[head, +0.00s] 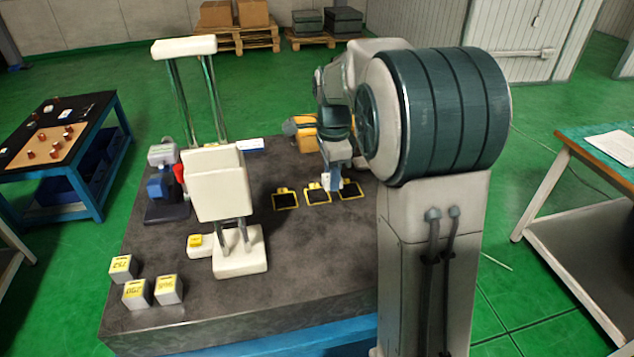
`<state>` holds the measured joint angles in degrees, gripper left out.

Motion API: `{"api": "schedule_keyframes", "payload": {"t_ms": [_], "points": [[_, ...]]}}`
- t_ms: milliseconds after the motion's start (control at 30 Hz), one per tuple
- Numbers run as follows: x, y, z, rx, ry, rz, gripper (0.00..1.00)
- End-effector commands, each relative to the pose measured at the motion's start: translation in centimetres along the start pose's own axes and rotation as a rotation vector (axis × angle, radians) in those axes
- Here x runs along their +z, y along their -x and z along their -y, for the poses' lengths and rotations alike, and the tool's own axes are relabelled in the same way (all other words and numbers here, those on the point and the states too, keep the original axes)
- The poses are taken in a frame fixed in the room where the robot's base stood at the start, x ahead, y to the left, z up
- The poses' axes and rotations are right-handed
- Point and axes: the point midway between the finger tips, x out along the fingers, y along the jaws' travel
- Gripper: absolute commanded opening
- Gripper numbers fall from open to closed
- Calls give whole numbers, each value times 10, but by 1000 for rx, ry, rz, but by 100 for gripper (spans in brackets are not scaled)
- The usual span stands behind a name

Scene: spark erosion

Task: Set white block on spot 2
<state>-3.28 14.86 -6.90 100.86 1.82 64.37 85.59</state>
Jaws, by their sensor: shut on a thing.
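My gripper (334,180) points down over the right edge of the middle spot, close to the gap before the right one. It is shut on a small pale block (331,181), seemingly the white block, mostly hidden by the fingers. I cannot tell whether the block touches the table.
A cream machine head on posts (218,183) stands left of the spots. Several items crowd the table (290,262): grey cubes with yellow labels (168,289) at front left, a blue-grey vise-like device (165,180), and a yellow object (303,130) behind. The front right tabletop is clear.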

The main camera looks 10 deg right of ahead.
Motion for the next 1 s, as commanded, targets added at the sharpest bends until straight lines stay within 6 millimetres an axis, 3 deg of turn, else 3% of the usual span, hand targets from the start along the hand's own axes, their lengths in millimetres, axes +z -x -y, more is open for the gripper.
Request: {"api": "schedule_keyframes", "payload": {"t_ms": [200, 400, 733, 1000], "points": [[13, -22, 37, 2, -2, 1, 2], [18, -33, 54, -1, -3, 1, 2], [18, -70, 55, 2, -4, 1, 2], [18, -75, 55, -1, -4, 0, 2]]}}
